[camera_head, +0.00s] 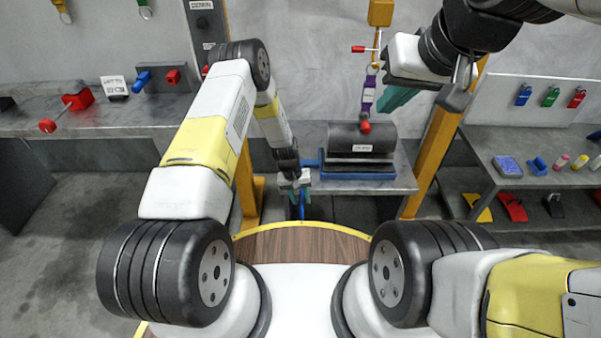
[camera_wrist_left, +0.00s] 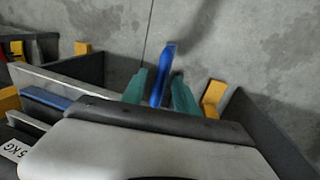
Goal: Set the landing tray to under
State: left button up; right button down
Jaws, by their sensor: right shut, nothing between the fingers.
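A blue tray (camera_head: 357,176) lies under a dark barrel (camera_head: 350,137) with a white label, on a grey shelf between yellow posts. A blue bar (camera_head: 310,163) sticks out at the tray's left. My left gripper (camera_head: 301,206) points down at the shelf's left front. In the left wrist view its teal fingers (camera_wrist_left: 160,90) stand on both sides of an upright blue handle (camera_wrist_left: 163,72); whether they touch it is unclear. My right gripper (camera_head: 395,98) is shut and empty, raised right of the barrel, close to a hanging purple tag (camera_head: 368,96).
A red-tipped lever (camera_head: 358,49) sits below a yellow box above the barrel. A left bench (camera_head: 110,115) holds red and blue handled parts. A right bench (camera_head: 500,150) holds small coloured items. Yellow posts (camera_head: 438,140) flank the shelf.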

pick_arm(q)
jog(key=shift+r, duration=0.1)
notch_tip(320, 180, up, 7)
jog(key=a, duration=0.1)
jog(key=shift+a+r, duration=0.2)
jog(key=shift+a, duration=0.05)
jog(key=shift+r, duration=0.1)
jog(key=s+a+r+t, duration=0.1)
jog(key=a+r, duration=0.2)
jog(key=r, duration=1.3)
jog(key=s+a+r+t, duration=0.1)
jog(key=a+r+t, duration=0.15)
jog(key=r, duration=1.35)
jog(key=s+a+r, duration=0.4)
jog(key=s+r, duration=0.6)
jog(key=r, duration=0.2)
jog(key=s+a+r+t, duration=0.1)
jog(key=s+r, duration=0.1)
jog(key=s, duration=0.5)
jog(key=s+a+r+t, duration=0.1)
jog(key=s+r, duration=0.2)
jog(key=s, duration=0.4)
jog(key=shift+a+m+t, duration=0.3)
jog(key=shift+a+t, duration=0.05)
